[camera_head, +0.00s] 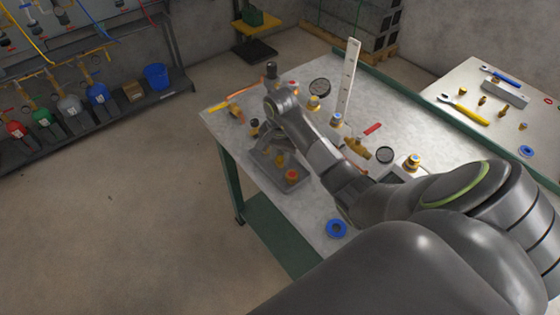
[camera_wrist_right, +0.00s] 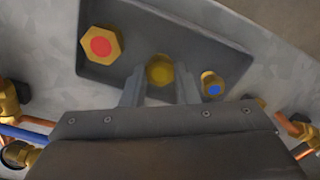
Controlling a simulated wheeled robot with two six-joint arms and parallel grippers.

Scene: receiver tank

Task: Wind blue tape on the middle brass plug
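A dark grey tray (camera_head: 298,184) lies on the workbench; it also shows in the right wrist view (camera_wrist_right: 92,72). In it stand a large hex brass plug with a red top (camera_wrist_right: 100,45), a middle brass plug with a yellow top (camera_wrist_right: 160,72), and a small brass plug with a blue top (camera_wrist_right: 212,84). My right gripper (camera_wrist_right: 160,88) is open, its fingers on either side of the middle plug with small gaps showing. Whether they touch it lower down is unclear. A blue tape roll (camera_head: 337,228) lies flat near the bench's front edge. My left gripper is out of view.
The workbench (camera_head: 240,140) also holds gauges (camera_head: 320,86), brass fittings (camera_head: 357,149), copper pipes and a tall white upright strip (camera_head: 348,80). A second table (camera_head: 470,75) at the right holds wrenches and another blue ring (camera_head: 525,151). My right arm covers much of the bench.

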